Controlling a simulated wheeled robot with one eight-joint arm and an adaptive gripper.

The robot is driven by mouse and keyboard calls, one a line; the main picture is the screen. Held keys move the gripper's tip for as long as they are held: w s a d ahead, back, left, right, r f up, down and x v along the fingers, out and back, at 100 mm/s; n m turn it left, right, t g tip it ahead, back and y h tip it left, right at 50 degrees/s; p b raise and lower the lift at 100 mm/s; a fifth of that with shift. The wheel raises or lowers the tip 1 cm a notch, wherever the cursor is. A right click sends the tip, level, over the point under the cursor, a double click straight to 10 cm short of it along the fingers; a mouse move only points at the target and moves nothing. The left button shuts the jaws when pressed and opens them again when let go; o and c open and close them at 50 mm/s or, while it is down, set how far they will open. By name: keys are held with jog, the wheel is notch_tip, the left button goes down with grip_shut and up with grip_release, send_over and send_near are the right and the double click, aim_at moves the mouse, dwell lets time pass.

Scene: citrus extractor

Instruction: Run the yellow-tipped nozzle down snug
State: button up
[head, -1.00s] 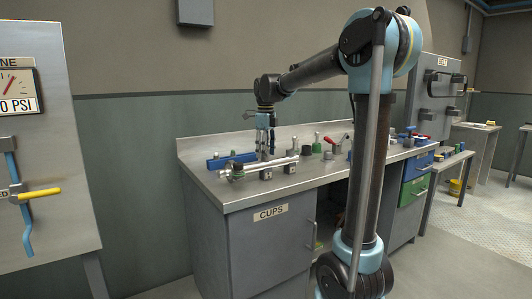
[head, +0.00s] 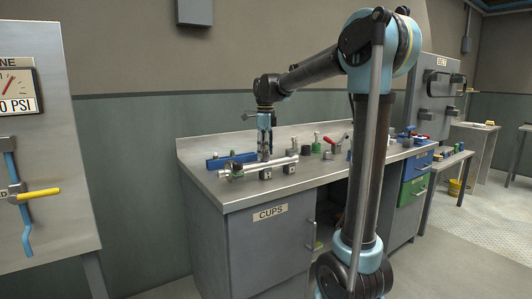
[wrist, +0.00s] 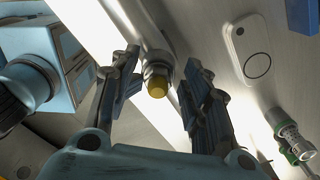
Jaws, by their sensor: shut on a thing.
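The yellow-tipped nozzle (wrist: 157,84) stands in the middle of the wrist view, its yellow end facing the camera and a metal collar behind it. It sits on a bright steel pipe (wrist: 125,18), which also lies across the bench in the head view (head: 240,171). My gripper (wrist: 160,75) has one finger on each side of the nozzle and is shut on it; the exact contact is hard to see. In the head view my gripper (head: 265,151) points down over the pipe, and its fingers hide the nozzle.
A blue bar (head: 230,160) lies behind the pipe. A fitting with a green ring (wrist: 295,145) shows at the wrist view's lower right. A red-handled tool (head: 329,141) and several small parts stand farther right on the bench (head: 215,184).

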jog(key=shift+w+n, duration=0.1)
jog(key=shift+n, duration=0.3)
jog(key=shift+n, duration=0.9)
jog(key=shift+n, duration=0.9)
jog(key=shift+c, duration=1.1)
